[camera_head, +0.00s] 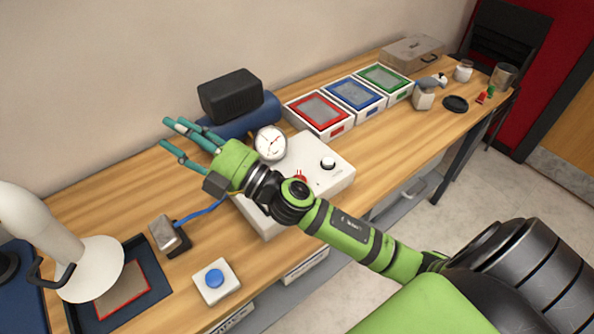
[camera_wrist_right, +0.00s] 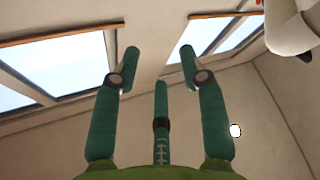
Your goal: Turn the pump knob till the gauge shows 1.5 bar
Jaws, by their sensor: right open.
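The white pump box (camera_head: 333,183) stands on the bench, partly hidden behind my right arm. A red part (camera_head: 300,177) shows beside my wrist. The round white gauge (camera_head: 270,142) stands at the back of the box; its reading is too small to tell. My right gripper (camera_head: 172,132) is open and empty, left of the gauge and above the bench, fingers pointing left. In the right wrist view the spread fingers (camera_wrist_right: 160,65) face the ceiling and skylights. My left gripper is not in view.
A black speaker-like block (camera_head: 230,95) and a blue cylinder (camera_head: 262,112) lie behind the gripper. Red (camera_head: 318,112), blue (camera_head: 355,94) and green (camera_head: 385,78) framed trays stand behind right. A blue button box (camera_head: 215,281) and white lamp (camera_head: 93,270) are front left.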

